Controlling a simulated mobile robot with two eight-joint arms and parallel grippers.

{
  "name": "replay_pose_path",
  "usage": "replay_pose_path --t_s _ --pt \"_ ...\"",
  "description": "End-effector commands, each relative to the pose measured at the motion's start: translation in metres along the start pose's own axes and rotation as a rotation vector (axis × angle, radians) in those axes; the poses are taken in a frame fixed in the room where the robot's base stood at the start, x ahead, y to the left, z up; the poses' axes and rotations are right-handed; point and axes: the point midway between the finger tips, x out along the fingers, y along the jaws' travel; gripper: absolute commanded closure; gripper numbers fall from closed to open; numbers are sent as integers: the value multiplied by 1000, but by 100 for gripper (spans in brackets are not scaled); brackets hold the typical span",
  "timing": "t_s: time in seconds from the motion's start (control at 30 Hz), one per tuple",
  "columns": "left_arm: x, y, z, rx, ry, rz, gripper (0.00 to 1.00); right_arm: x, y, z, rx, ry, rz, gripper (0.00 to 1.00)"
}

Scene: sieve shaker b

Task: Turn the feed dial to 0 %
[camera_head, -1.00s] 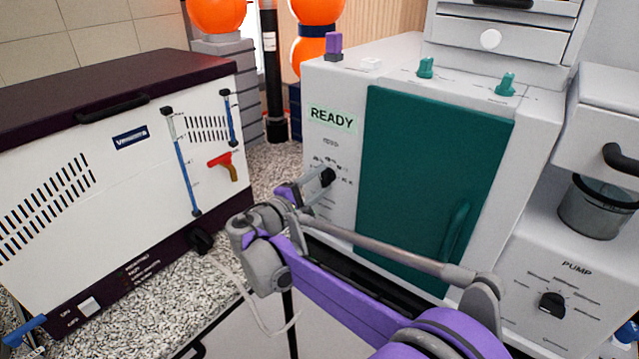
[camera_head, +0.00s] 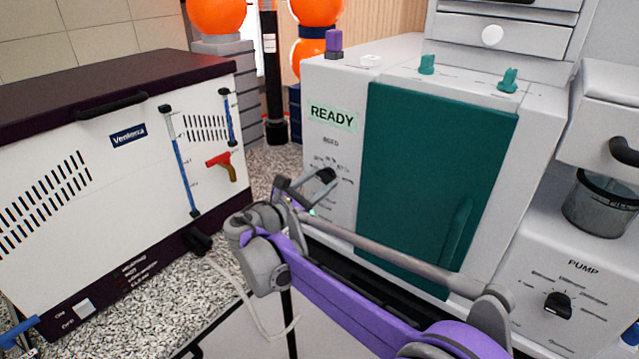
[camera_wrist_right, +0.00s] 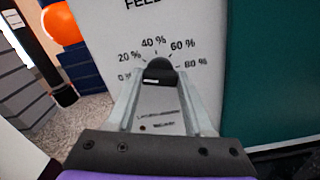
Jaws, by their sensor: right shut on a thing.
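The feed dial (camera_head: 326,175) is a small black knob on the white front panel of the machine, below the green READY display (camera_head: 333,116). My right gripper (camera_head: 318,178) is shut on the dial. In the right wrist view, the dial (camera_wrist_right: 159,72) sits between the two grey fingertips (camera_wrist_right: 159,78). Its printed scale runs from 0 % at left over 20, 40 and 60 to 80 % at right.
A teal door (camera_head: 430,180) lies right of the dial. A pump dial (camera_head: 558,304) and a grey beaker (camera_head: 600,205) are further right. A white and dark-red unit (camera_head: 110,180) with a red-yellow valve handle (camera_head: 222,164) stands at left. Speckled counter shows between the machines.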

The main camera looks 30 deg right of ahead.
Motion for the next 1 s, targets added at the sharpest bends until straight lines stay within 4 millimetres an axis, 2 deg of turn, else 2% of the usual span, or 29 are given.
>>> replay_pose_path --t_s 0.2,0.43,1.0 --pt "3 0 3 0 -2 0 100 0 0 -1 -157 1 0 100" --pt "5 0 4 0 -3 0 100 0 0 0 -264 1 0 100" --pt "6 0 5 0 -3 0 100 0 0 0 -317 1 0 100"
